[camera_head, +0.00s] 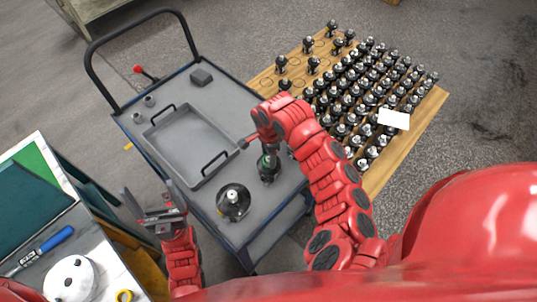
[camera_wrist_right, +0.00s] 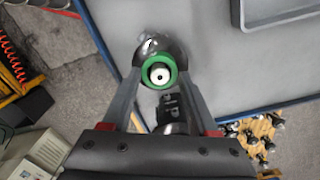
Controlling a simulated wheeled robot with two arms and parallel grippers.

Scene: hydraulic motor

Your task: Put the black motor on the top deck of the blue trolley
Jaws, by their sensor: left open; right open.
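The blue trolley (camera_head: 262,228) has a grey top deck. A black motor with a green ring (camera_head: 268,172) stands on the deck near its right edge; its green ring and pale centre show in the right wrist view (camera_wrist_right: 159,73). My right gripper (camera_wrist_right: 160,90) is open, with a finger on each side of this motor; I cannot tell if they touch it. In the head view my right gripper (camera_head: 266,146) is right above it. A second black motor (camera_head: 234,203) with a pale top stands on the deck to its left. My left gripper (camera_head: 150,197) is open and empty left of the trolley.
A grey tray (camera_head: 163,130) with handles lies on the deck behind the motors. A small dark block (camera_head: 201,77) sits near the trolley's handle. A wooden pallet (camera_head: 410,135) with many motors stands at right, and a workbench (camera_head: 108,282) at left.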

